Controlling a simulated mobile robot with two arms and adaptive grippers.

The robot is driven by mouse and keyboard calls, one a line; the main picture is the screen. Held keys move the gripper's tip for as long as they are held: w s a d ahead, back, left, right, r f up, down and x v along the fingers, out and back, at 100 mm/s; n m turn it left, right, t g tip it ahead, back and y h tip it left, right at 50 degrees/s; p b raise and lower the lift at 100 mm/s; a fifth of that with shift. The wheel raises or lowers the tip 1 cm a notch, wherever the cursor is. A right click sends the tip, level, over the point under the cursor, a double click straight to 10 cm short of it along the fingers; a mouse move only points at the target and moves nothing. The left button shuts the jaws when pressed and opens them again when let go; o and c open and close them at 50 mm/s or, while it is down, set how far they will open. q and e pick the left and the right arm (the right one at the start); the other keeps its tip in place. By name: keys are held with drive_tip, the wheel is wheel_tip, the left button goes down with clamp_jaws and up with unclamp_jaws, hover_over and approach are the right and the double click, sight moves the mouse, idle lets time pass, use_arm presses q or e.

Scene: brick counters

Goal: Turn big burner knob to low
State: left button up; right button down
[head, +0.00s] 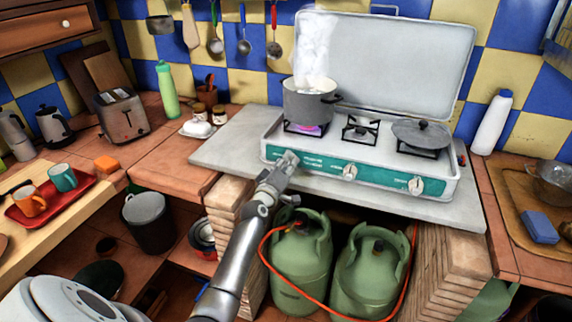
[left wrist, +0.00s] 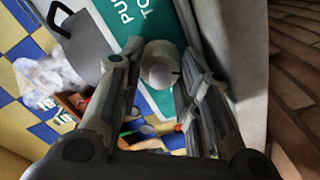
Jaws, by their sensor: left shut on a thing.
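The white camping stove (head: 455,188) with a green front panel stands on the grey slab. My left gripper (head: 287,160) is at the left end of that panel, shut on the left burner knob, which it mostly hides in the head view. In the left wrist view the round pale knob (left wrist: 160,66) sits between the fingertips of my left gripper (left wrist: 157,82), against the green panel (left wrist: 160,35). A steaming grey pot (head: 311,102) stands over a purple-blue flame (head: 305,129) on the left burner. The middle knob (head: 349,172) and right knob (head: 416,186) are clear. My right gripper is not in view.
Two green gas cylinders (head: 301,258) with an orange hose stand below the slab. A toaster (head: 121,115) and red tray (head: 52,203) are at left.

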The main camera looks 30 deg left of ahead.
use_arm(q)
drive_tip(key=shift+n, duration=0.3)
drive_tip(key=o, duration=1)
drive_tip(key=shift+s+f, duration=0.1)
drive_tip(key=shift+s+d+f, duration=0.1)
drive_tip(key=shift+s+d, duration=0.05)
drive_tip(key=shift+s, duration=0.35)
drive_tip(key=v, duration=0.6)
drive_tip(key=shift+s+r, duration=0.3)
drive_tip(key=shift+s, duration=0.1)
